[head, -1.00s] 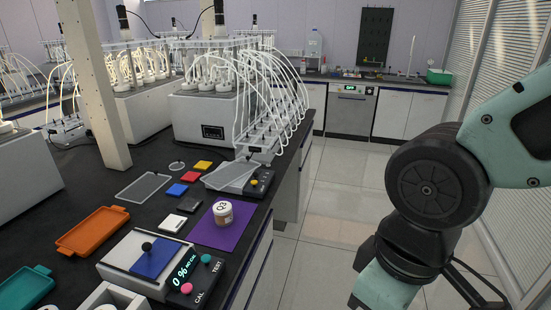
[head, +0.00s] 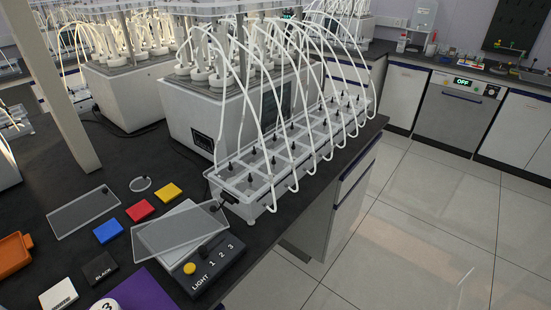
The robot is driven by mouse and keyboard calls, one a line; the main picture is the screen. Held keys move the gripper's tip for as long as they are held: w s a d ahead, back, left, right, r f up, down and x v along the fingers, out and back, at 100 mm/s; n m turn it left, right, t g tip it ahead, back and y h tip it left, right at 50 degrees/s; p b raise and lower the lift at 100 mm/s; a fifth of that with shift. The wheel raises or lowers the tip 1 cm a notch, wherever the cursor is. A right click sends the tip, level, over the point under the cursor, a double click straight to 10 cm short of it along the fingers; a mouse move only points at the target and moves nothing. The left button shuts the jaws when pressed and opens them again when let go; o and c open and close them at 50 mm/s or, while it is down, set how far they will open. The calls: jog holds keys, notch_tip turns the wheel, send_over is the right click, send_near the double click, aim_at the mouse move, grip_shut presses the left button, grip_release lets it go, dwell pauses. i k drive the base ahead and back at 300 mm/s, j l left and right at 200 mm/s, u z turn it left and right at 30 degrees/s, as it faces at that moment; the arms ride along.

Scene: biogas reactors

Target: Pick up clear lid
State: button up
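Several clear pieces lie on the black bench in the head view. One flat rectangular clear lid (head: 82,214) with a dark knob near one corner lies at the left. A second rectangular clear lid (head: 172,236) with a dark knob lies at a slant, overlapping a white panel and the edge of the light control box. A small round clear lid (head: 140,184) lies behind the coloured blocks. I cannot tell which of these the task means. My gripper is out of view, so its state is hidden.
Blue (head: 108,231), red (head: 140,210) and yellow (head: 167,191) blocks lie between the lids. The light control box (head: 215,264) is at the bench's front edge. A tubed reactor rack (head: 262,195) stands behind it. A pillar (head: 66,85) rises at left. The floor at right is clear.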

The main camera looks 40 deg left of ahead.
aim_at(150, 239)
jog(key=i+u, duration=0.35)
jog(key=i+l+u, duration=0.5)
jog(key=i+u, duration=0.35)
jog(key=u, duration=0.3)
jog(key=i+l+u, duration=0.15)
jog(key=u, duration=0.25)
jog(key=i+l+u, duration=0.1)
jog(key=u, duration=0.35)
jog(key=l+u, duration=0.3)
jog(key=u, duration=0.15)
jog(key=i+l+u, duration=0.15)
jog(key=u, duration=0.25)
jog(key=i+l+u, duration=0.1)
jog(key=l+u, duration=0.2)
jog(key=u, duration=0.15)
jog(key=l+u, duration=0.45)
jog(key=i+j, duration=0.05)
jog(key=j, duration=0.05)
